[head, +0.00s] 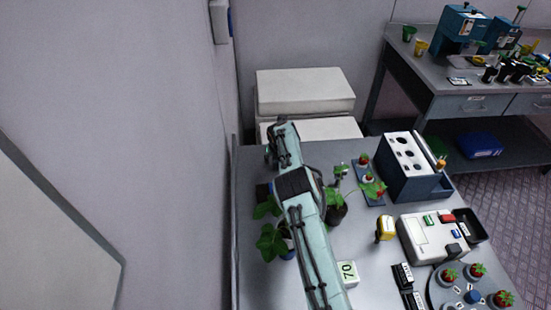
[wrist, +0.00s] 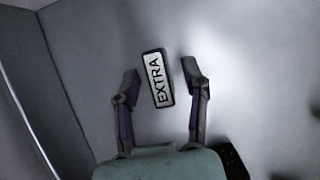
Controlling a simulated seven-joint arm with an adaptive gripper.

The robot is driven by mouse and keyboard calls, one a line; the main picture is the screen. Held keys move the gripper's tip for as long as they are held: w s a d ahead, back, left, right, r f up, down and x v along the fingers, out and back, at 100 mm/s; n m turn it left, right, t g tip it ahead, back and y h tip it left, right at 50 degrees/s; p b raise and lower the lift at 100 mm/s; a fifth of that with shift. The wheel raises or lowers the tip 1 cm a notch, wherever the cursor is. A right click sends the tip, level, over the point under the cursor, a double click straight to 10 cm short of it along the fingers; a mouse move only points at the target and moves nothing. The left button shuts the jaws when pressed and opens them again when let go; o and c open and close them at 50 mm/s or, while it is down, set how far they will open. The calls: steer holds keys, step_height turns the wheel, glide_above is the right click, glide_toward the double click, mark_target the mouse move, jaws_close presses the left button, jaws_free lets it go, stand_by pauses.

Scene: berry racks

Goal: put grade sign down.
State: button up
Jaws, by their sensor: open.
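The grade sign (wrist: 157,79) is a small black block with a white face reading EXTRA. In the wrist view it lies between the two fingertips of my gripper (wrist: 161,77), over a plain grey surface. The fingers are open, and a gap shows on each side of the sign. The wrist view does not clearly tell whether the sign rests on the surface. In the head view my arm hides the gripper, and I cannot make out this sign there.
On the grey table (head: 375,262) stand potted plants (head: 336,213), a 70 block (head: 347,273), black label blocks (head: 402,276), a white device (head: 432,237), a blue-grey rack (head: 412,167) and a round strawberry tray (head: 440,299). A wall (head: 150,130) borders the left. A dark object (wrist: 232,161) lies lower right in the wrist view.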

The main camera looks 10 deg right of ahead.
steer(key=s+d+r+m+g, duration=0.1)
steer(key=s+r+m, duration=0.45)
steer(key=r, duration=0.45)
steer(key=s+d+r+m, duration=0.2)
steer(key=s+r+m, duration=0.4)
steer(key=r, duration=0.4)
steer(key=s+r+m+g, duration=0.1)
steer(key=s+m+g, duration=0.1)
steer(key=s+m, duration=0.9)
steer(key=s+a+r+m+g, duration=0.1)
steer(key=s+m, duration=1.1)
steer(key=s, duration=1.4)
steer(key=shift+r+g+y, duration=0.4)
steer(key=shift+r, duration=0.4)
steer(key=shift+s, duration=0.1)
